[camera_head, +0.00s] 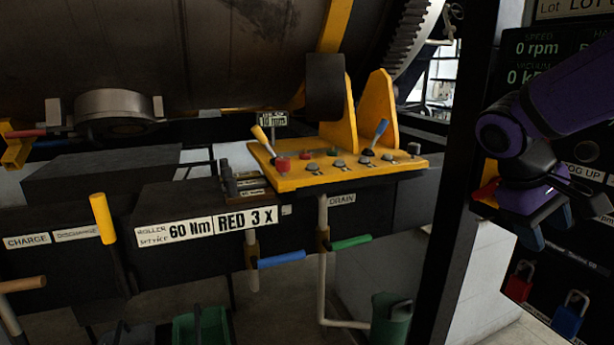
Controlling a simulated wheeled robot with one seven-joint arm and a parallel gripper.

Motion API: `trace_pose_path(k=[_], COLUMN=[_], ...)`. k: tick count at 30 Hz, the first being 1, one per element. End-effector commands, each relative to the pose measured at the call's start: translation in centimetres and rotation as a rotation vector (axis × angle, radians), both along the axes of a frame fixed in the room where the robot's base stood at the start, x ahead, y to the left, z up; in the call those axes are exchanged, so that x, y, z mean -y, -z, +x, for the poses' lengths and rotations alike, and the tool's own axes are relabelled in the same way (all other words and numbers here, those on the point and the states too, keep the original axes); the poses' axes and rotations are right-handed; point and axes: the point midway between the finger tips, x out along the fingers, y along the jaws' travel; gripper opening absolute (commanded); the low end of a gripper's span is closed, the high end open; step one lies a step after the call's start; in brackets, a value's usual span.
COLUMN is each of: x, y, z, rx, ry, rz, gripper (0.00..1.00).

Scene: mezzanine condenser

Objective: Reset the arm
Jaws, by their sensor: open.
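My gripper (549,228) is at the right of the head view, at the end of my purple arm (570,95). It hangs with its blue-tipped fingers pointing down, in front of a dark panel (545,75) with green readouts. The fingers are apart and nothing shows between them. A red and yellow part (487,190) shows just left of the gripper; whether they touch cannot be told.
A yellow control plate (318,176) with levers and knobs stands mid-view under a large drum (180,50). A black post (460,180) stands left of my gripper. Red (519,281) and blue (568,318) padlocks hang below it. Blue and green valve handles (282,259) stick out below the plate.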

Motion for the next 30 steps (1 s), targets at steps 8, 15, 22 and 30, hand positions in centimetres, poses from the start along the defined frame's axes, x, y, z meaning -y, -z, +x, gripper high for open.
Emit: trace_pose_path(k=[8, 15, 22, 30], x=[-2.9, -5.6, -7.3, -7.6], y=[-1.8, -3.2, -4.0, -4.1], z=[-4.9, -8.3, -9.9, -10.2], rx=[0.238, 0.453, 0.58, 0.602], ry=[0.049, 0.077, 0.088, 0.09], rz=[0.257, 0.436, 0.525, 0.541], gripper=[0.51, 0.51, 0.51, 0.51])
